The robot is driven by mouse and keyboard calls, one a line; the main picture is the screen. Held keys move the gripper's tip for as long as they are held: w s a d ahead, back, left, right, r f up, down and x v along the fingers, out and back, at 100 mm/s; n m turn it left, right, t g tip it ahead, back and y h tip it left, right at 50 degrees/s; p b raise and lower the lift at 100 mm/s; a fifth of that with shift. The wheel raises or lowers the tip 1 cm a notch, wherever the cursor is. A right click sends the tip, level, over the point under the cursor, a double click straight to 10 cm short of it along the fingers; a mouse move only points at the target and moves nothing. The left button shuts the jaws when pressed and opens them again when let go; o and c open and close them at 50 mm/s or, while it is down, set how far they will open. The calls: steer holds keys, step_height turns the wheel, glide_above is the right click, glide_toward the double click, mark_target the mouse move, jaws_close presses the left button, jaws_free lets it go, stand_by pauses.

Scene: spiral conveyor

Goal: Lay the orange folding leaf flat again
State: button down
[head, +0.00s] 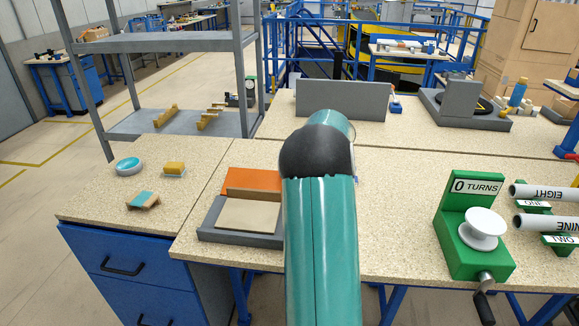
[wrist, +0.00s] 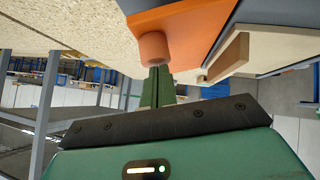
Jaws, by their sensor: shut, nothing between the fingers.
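The orange folding leaf (head: 256,179) is at the back of a grey base (head: 215,236) on the speckled bench, behind a tan board (head: 247,215). My arm hides its right part in the head view, and its exact angle is hard to tell. In the wrist view the orange leaf (wrist: 190,22) fills the top middle, with an orange round knob (wrist: 153,47) at its edge. My gripper (wrist: 156,72) is shut and empty, its fingertips right at the knob, seemingly touching or nearly so. In the head view my gripper is hidden behind my arm.
A wooden bar (wrist: 229,56) stands up from the tan board. To the left are a round teal-topped piece (head: 130,166), a yellow block (head: 174,168) and a small teal-topped block (head: 143,199). A green turn counter (head: 468,250) stands at right. A grey upright panel (head: 341,99) is behind.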

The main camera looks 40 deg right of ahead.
steer(key=shift+w+d+f+g+y, duration=0.3)
steer(key=shift+d+f, duration=0.05)
steer(key=shift+f, duration=0.1)
steer(key=shift+w+d+f, duration=0.45)
steer(key=shift+d+f, duration=0.1)
steer(key=shift+f, duration=0.2)
steer(key=shift+d+f, duration=0.15)
steer(key=shift+f, duration=0.25)
steer(key=shift+r, duration=0.1)
